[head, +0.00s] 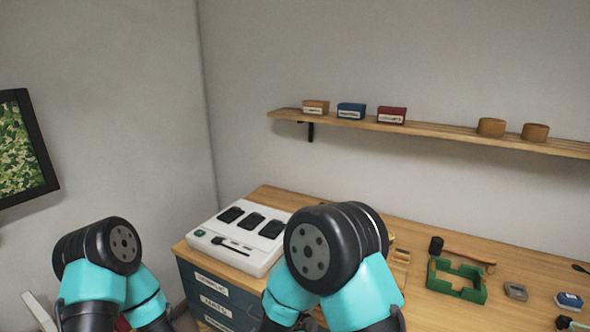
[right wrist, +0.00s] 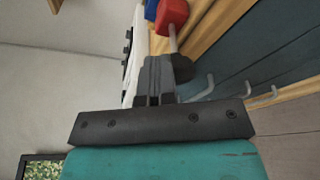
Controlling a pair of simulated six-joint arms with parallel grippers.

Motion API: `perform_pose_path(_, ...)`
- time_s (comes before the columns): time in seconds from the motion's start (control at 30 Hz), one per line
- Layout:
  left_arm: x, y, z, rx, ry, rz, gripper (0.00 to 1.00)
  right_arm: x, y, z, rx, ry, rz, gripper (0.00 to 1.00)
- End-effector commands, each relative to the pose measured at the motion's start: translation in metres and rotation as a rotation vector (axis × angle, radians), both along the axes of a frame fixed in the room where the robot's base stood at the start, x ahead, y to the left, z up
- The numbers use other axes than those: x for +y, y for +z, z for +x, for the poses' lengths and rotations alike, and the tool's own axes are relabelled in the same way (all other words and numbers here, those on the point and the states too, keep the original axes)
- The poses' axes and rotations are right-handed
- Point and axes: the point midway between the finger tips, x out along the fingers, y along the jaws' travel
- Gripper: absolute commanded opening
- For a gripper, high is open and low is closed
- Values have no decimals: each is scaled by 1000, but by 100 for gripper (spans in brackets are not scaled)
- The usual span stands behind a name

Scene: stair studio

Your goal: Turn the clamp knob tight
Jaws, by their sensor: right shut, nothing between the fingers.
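In the right wrist view a red faceted knob (right wrist: 172,16) sits at the end of a pale rod at the top, just beyond my right gripper's fingertips. It looks like the clamp knob, but the clamp body is not clear. My right gripper (right wrist: 158,62) is shut and empty, its fingertips close to the rod; I cannot tell if they touch it. In the head view my right arm's large joint hides the bench's front middle, and the knob does not show. My left arm is at the lower left, its gripper out of sight.
A white device with black pads (head: 239,238) stands at the bench's left end, above labelled drawers (head: 215,299). A green frame (head: 432,277) and a black-headed mallet (head: 436,245) lie to the right. Pale hooks (right wrist: 210,84) stick out near the gripper. A shelf (head: 443,131) hangs above.

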Motion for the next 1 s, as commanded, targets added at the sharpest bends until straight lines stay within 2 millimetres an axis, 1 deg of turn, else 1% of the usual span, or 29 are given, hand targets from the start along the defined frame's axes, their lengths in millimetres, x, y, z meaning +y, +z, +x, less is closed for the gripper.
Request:
perform_pose_path(0.03,0,0,0,0,0,0,0,-2,2,6,-11,-9,7,0)
perform_pose_path(0.2,0,0,0,0,0,0,0,-2,1,6,-12,-9,8,0)
perform_pose_path(0.57,0,0,0,0,0,0,0,-3,0,5,-13,-7,7,0)
perform_pose_path(1.0,0,0,0,0,0,0,0,-9,-9,1,-6,-7,7,0)
